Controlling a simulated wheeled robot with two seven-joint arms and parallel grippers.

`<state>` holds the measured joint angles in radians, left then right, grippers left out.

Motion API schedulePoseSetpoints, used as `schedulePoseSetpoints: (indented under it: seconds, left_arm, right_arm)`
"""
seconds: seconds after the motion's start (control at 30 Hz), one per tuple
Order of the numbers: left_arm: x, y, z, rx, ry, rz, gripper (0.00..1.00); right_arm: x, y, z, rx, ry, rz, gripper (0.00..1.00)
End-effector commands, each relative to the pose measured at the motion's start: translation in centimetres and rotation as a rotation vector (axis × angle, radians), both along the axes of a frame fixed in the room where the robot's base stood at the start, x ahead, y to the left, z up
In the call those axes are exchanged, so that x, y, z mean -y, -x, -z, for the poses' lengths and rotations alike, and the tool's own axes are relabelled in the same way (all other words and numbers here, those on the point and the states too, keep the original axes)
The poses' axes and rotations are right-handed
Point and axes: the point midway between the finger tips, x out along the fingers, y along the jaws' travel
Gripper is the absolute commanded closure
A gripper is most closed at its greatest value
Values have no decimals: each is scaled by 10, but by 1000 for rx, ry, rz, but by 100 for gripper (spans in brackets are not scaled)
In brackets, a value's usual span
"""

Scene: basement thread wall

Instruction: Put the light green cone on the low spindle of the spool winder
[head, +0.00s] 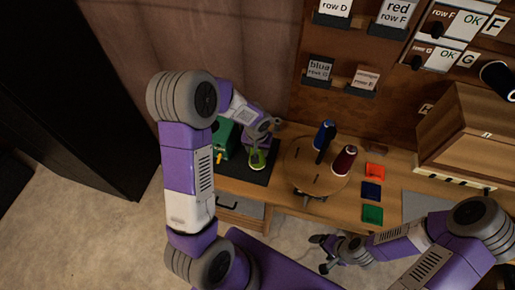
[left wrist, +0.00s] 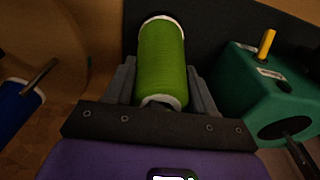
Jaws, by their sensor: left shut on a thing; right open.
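The light green cone (head: 257,160) is in my left gripper (head: 260,143), above the dark mat beside the winder. In the left wrist view the cone (left wrist: 163,65) lies between the two grey fingers, its white-rimmed ends showing. The spool winder (head: 226,139) is a green box just left of the gripper, partly hidden by my arm. In the left wrist view the winder (left wrist: 246,88) stands right of the cone, apart from it. A dark rod (left wrist: 299,154) shows at its black disc; a yellow peg (left wrist: 266,43) stands on top. My right gripper (head: 328,254) is open and empty.
A round wooden turntable (head: 300,178) holds a blue spool (head: 324,134) and a dark red spool (head: 344,160). Orange, blue and green squares (head: 372,214) lie to its right. A wooden cabinet (head: 464,125) stands at the right. The dark mat (head: 233,172) is partly bare.

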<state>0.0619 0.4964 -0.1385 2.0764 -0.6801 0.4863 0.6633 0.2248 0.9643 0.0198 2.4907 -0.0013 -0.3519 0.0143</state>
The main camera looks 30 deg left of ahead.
Motion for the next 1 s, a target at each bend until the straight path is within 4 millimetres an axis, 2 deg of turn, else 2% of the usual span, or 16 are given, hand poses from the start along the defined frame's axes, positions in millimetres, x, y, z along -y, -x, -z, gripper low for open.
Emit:
schedulePoseSetpoints:
  seconds: [0.37, 0.4, 0.57, 0.87, 1.0]
  left_arm:
    - [0, 0, 5, 0, 0, 0, 80]
    - [0, 0, 5, 0, 0, 0, 41]
    - [0, 0, 5, 0, 0, 0, 16]
    - [0, 0, 4, 0, 0, 0, 16]
    - [1, 1, -11, 4, 0, 0, 16]
  right_arm:
    - [0, 0, 6, 0, 0, 0, 13]
    - [0, 0, 6, 0, 0, 0, 13]
    - [0, 0, 6, 0, 0, 0, 13]
    - [0, 0, 5, 0, 0, 0, 13]
    - [0, 0, 2, 0, 0, 0, 13]
